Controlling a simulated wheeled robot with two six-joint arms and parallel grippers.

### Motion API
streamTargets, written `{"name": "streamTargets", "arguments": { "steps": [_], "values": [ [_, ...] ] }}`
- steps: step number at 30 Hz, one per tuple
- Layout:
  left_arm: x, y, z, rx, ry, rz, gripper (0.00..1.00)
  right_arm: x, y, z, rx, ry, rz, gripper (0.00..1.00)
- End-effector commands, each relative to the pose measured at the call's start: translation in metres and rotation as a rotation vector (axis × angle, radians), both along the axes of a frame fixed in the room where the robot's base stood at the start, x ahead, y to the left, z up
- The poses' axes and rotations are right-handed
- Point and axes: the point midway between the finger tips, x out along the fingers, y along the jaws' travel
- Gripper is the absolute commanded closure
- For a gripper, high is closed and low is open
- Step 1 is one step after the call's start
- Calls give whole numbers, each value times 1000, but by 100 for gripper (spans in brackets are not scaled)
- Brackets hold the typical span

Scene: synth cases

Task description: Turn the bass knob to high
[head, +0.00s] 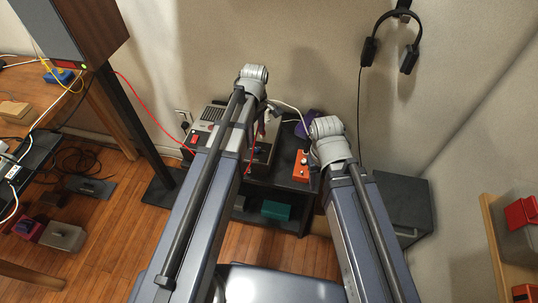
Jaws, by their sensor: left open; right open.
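The bass knob cannot be made out. A grey box with a grille (211,114) stands at the back left of the dark shelf unit, partly behind my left arm. A dark box (263,152) sits right of that arm. An orange box (301,168) with small light spots on top stands further right. My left gripper (264,128) hangs below its grey wrist above the dark box, small and partly hidden; it looks open and empty. My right arm reaches to the orange box's right in the picture; its gripper is hidden behind its grey wrist.
A purple object (310,124) stands at the shelf's back. Cables, one red (150,96), run to the shelf. A speaker (86,28) on a black stand is at left. Headphones (409,58) hang on the wall. A dark cabinet (405,205) stands right.

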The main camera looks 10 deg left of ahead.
Motion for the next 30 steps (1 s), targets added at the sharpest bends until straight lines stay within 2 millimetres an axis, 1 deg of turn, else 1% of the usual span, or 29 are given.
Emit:
{"name": "streamTargets", "arguments": {
  "steps": [6,11,17,25,30],
  "values": [
    [1,1,-1,0,-1,14,44,0,0,-1,0,0,0,50],
    [0,1,-9,0,-1,13,44,0,0,-9,0,0,0,50],
    [0,1,-29,0,0,12,44,0,0,-29,0,0,0,50],
    [-1,2,-64,0,0,11,44,0,0,-64,0,0,1,50],
    [-2,2,-77,0,0,11,44,0,0,-77,0,0,1,50]
  ]
}}
